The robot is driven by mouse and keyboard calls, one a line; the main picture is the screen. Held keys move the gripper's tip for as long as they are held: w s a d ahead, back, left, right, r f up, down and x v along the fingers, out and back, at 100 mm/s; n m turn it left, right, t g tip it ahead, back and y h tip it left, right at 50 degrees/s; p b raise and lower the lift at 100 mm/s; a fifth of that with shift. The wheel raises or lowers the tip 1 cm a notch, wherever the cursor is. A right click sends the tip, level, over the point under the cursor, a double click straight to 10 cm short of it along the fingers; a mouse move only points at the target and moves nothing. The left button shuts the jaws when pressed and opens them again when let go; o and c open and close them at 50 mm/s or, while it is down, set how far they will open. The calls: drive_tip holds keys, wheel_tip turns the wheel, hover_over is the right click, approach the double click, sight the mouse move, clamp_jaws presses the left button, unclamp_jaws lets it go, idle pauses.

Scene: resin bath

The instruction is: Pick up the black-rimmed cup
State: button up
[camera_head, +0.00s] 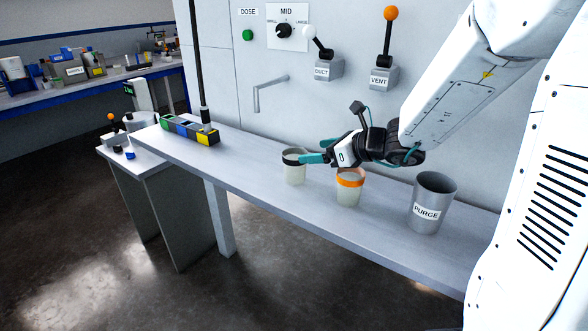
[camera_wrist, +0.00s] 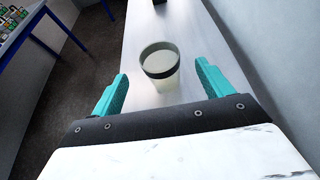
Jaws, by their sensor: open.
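The black-rimmed cup (camera_head: 294,170) is a pale translucent cup with a black band at its rim. It stands upright on the light grey bench, left of an orange-rimmed cup (camera_head: 350,190). My gripper (camera_head: 312,152) reaches in from the right at about rim height, with teal fingers at the cup. In the wrist view the black-rimmed cup (camera_wrist: 160,64) stands upright ahead, centred between the teal fingers. My gripper (camera_wrist: 160,82) is open there, with visible gaps on both sides of the cup. The fingers do not appear to touch it.
A grey PURGE container (camera_head: 432,205) stands on the bench (camera_head: 265,200) to the right. A block with coloured sections (camera_head: 190,130) sits at the bench's left end. DUCT (camera_head: 322,70) and VENT (camera_head: 382,79) levers project from the wall behind. Bare bench lies left of the cup.

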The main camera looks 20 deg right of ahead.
sight(285, 154)
drive_tip(key=x, duration=0.9)
drive_tip(key=shift+w+a+f, duration=0.15)
drive_tip(key=shift+w+a, duration=0.1)
drive_tip(key=shift+a, duration=0.1)
drive_tip(key=c, duration=1.1)
